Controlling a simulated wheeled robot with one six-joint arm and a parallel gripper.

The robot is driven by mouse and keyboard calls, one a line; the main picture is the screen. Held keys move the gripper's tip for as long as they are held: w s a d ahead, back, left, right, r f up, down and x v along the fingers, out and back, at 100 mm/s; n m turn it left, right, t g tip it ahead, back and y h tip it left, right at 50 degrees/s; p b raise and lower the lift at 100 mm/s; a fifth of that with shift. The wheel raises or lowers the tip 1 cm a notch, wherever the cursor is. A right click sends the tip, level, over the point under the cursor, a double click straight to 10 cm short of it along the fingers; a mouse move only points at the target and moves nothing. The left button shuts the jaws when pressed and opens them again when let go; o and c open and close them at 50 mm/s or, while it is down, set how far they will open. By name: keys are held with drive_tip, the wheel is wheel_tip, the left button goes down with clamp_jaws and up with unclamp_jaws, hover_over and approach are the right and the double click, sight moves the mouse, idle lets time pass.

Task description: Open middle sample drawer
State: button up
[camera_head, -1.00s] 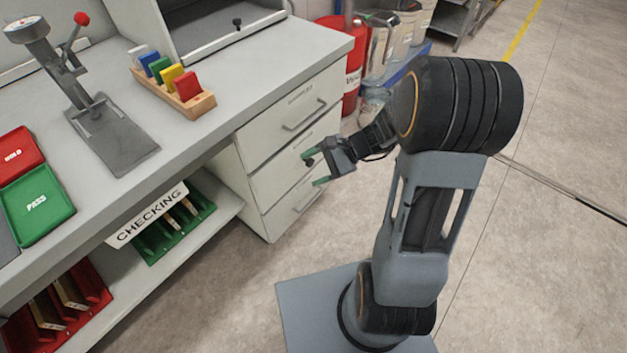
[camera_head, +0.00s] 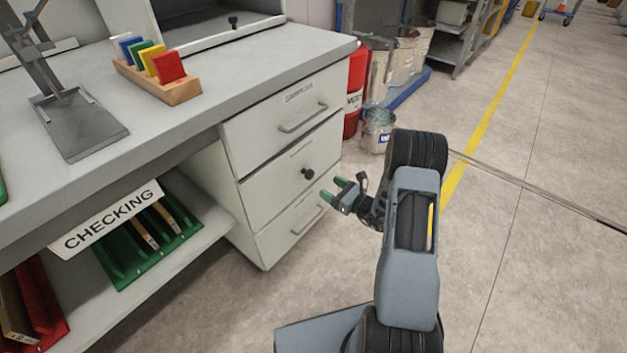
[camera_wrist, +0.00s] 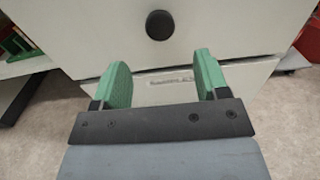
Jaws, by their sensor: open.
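The middle drawer (camera_head: 270,178) of the white cabinet has a round black knob (camera_head: 307,174) and looks closed. In the wrist view the knob (camera_wrist: 160,25) is at the top centre, beyond and above the fingertips. My gripper (camera_head: 333,190) is open and empty, with green finger pads, just right of and slightly below the knob in the head view. Its fingers (camera_wrist: 162,80) point at the drawer front in the wrist view and are apart from the knob.
The top drawer (camera_head: 290,105) and bottom drawer (camera_head: 295,222) have bar handles and look closed. A green tray (camera_head: 150,240) sits on the shelf left of the cabinet. A metal can (camera_head: 378,132) stands behind. Floor at right is clear.

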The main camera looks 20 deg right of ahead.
sight(312, 176)
drive_tip(key=b+x, duration=0.1)
drive_tip(key=x, duration=0.7)
